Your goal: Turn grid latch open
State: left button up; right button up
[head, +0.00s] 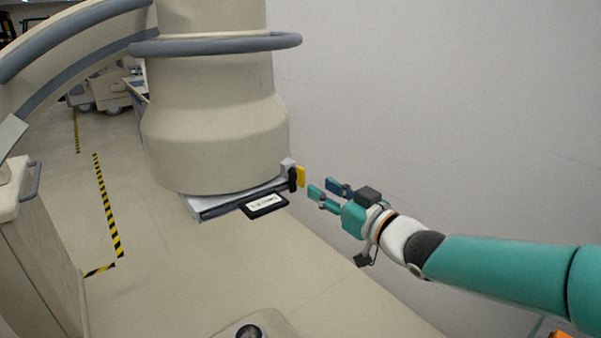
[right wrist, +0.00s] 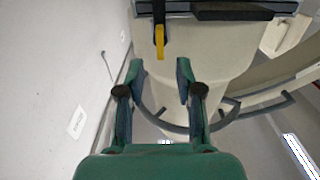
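The grid latch (head: 300,176) is a yellow tab on a black mount at the right end of the flat grid plate (head: 225,200) under the big beige cylinder. In the right wrist view the yellow latch (right wrist: 159,41) hangs just beyond my fingertips, between their lines. My right gripper (head: 323,188) is open and empty, a short gap to the right of the latch in the head view. It also shows open in the right wrist view (right wrist: 160,72). My left gripper is in neither view.
The beige cylinder (head: 215,110) has a grey ring rail (head: 215,45) around it. A black-framed label (head: 264,206) hangs at the plate's front edge. A plain wall (head: 430,90) is behind my right arm. A beige cart (head: 35,250) stands at left.

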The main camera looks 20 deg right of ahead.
aim_at(304, 177)
jog(key=p+x, duration=0.2)
jog(key=x, duration=0.6)
jog(key=shift+w, duration=0.1)
grip_shut()
